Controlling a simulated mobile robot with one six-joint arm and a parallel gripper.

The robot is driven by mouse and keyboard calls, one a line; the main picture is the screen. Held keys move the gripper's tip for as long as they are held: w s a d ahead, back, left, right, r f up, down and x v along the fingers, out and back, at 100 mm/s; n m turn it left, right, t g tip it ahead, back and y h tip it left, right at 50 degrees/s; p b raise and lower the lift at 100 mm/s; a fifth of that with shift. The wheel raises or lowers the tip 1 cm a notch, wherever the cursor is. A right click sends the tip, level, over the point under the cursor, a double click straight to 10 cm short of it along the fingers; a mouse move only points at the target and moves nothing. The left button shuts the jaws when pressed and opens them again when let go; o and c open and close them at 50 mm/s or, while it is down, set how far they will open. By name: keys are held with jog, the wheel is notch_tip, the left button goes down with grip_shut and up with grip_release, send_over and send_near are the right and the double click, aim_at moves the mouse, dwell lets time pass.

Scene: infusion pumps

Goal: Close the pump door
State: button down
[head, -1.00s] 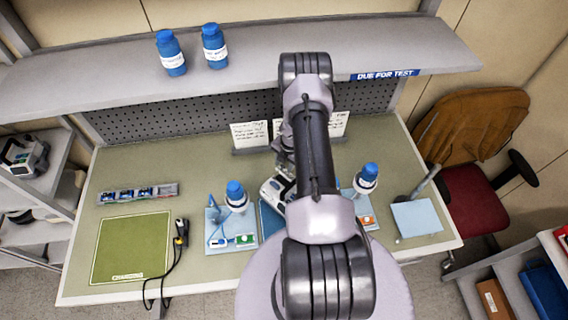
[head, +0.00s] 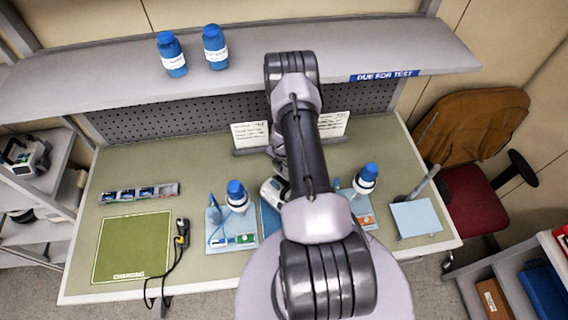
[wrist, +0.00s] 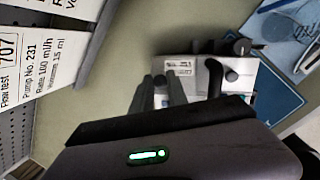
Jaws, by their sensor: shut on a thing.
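The white pump (wrist: 243,74) lies on a blue mat (wrist: 278,96) in the wrist view, with dark curved parts on it. In the head view the pump (head: 270,190) is mostly hidden behind my arm. My gripper (wrist: 166,90) is at the pump's left side in the wrist view, its grey fingers close together against a white panel, apparently the pump door (wrist: 182,67). The fingers are shut on it, though the exact contact is hard to see. The door's angle cannot be told. In the head view my gripper is hidden behind my arm.
Printed cards (head: 250,134) stand at the back of the bench, close to my gripper's left in the wrist view (wrist: 45,60). Blue-capped bottles (head: 237,197) (head: 364,180) stand on pads either side. A green charging mat (head: 130,247) lies at left.

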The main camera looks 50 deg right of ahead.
aim_at(277, 181)
jog(key=f+b, duration=0.1)
jog(key=b, duration=0.2)
jog(key=shift+w+a+f+h, duration=0.15)
jog(key=shift+a+f+h, duration=0.1)
jog(key=shift+f+h, duration=0.15)
jog(key=shift+a+f+h+b, duration=0.15)
jog(key=shift+a+h+b, duration=0.2)
jog(key=shift+b, duration=0.9)
jog(key=h+b, duration=0.1)
jog(key=b, duration=0.2)
jog(key=a+h+b, duration=0.1)
jog(key=b, duration=0.1)
jog(key=shift+f+h+b, duration=0.25)
jog(key=shift+f+b, duration=0.05)
jog(key=shift+b, duration=0.1)
jog(key=h+b, duration=0.1)
jog(key=b, duration=0.1)
jog(key=h+b, duration=0.1)
jog(key=b, duration=0.2)
jog(key=shift+a+f+n, duration=0.25)
jog(key=shift+a+n, duration=0.05)
jog(key=shift+a, duration=0.1)
jog(key=shift+h+b, duration=0.5)
jog(key=shift+b, duration=0.15)
jog(key=shift+a, duration=0.1)
jog(key=c, duration=1.3)
grip_release()
jog(key=shift+r, duration=0.1)
